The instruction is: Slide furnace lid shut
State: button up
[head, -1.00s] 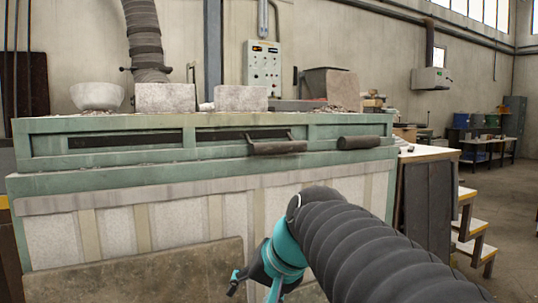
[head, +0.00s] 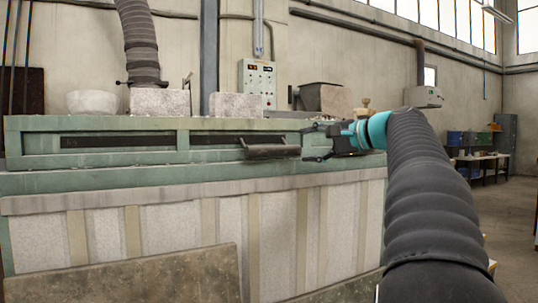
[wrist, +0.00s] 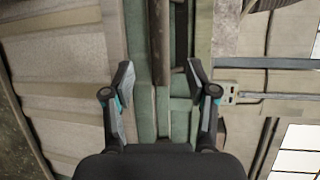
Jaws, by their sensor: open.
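The furnace (head: 100,180) is a long green-framed box with pale panels and two dark slots in its upper front. A dark bar handle (head: 270,150) sticks out at the right slot. My gripper (head: 312,142) is open just right of this handle, its fingers pointing left, with a gap visible between them and the bar. In the wrist view, a dark brown bar (wrist: 158,40) lies between the lines of my open fingers (wrist: 160,77), held by neither. The furnace front's right end is hidden behind my gripper and arm. I cannot tell the lid's edges apart from the frame.
A white bowl (head: 92,102) and pale blocks (head: 160,102) stand on the furnace top. A stone slab (head: 130,276) leans against its lower front. A control box (head: 259,82) hangs on the wall behind. Open floor shows at far right.

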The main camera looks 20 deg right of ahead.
aim_at(278, 150)
jog(key=x, duration=1.2)
jog(key=shift+w+a+f, duration=0.15)
jog(key=shift+w, duration=0.05)
grip_shut()
